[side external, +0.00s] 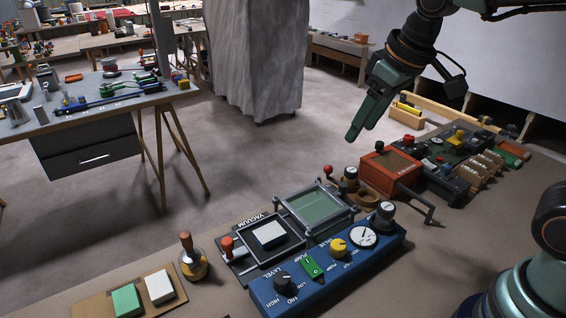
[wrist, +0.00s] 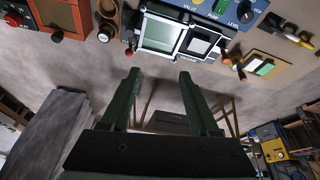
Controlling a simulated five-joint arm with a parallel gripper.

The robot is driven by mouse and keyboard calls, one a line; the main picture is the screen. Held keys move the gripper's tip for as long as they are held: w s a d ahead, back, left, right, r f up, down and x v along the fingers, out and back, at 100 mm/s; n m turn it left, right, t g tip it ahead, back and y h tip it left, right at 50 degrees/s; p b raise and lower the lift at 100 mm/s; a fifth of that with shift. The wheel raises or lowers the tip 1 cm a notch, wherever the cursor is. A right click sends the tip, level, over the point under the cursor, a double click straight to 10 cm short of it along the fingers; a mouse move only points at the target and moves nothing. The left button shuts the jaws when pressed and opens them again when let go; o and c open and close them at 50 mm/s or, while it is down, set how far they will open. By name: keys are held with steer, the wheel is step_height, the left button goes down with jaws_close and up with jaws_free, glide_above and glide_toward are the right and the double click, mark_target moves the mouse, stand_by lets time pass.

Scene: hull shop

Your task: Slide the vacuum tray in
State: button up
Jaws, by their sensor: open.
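The vacuum tray (side external: 285,246) is a dark, framed tray marked VACUUM. It lies left of a green-paned frame (side external: 318,208) and carries a white block (side external: 268,234). A red-topped handle (side external: 227,246) stands at its left end. The tray also shows near the top of the wrist view (wrist: 217,47), beside the green pane (wrist: 160,36). My gripper (side external: 362,128) is raised in the air, behind and to the right of the tray, well apart from it. In the wrist view its fingers (wrist: 156,74) are spread with nothing between them.
A blue panel (side external: 330,268) with knobs, a green switch and a gauge lies in front of the tray. A red box (side external: 390,170) with a crank stands to the right. A wooden-handled tool (side external: 190,258) and a board with green and white blocks (side external: 140,300) lie left.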

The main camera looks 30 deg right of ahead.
steer(key=w+a+f+n+g, duration=0.1)
steer(key=w+a+n, duration=0.1)
steer(key=w+a, duration=0.3)
steer(key=w+a+f+n+g, duration=0.1)
steer(key=w+a+f+n, duration=0.15)
steer(key=a, duration=0.45)
steer(key=n+g, duration=0.2)
glide_above(227, 241)
step_height(227, 241, down, 8)
steer(key=shift+h, duration=0.3)
step_height(227, 241, down, 11)
jaws_close()
stand_by(0.3)
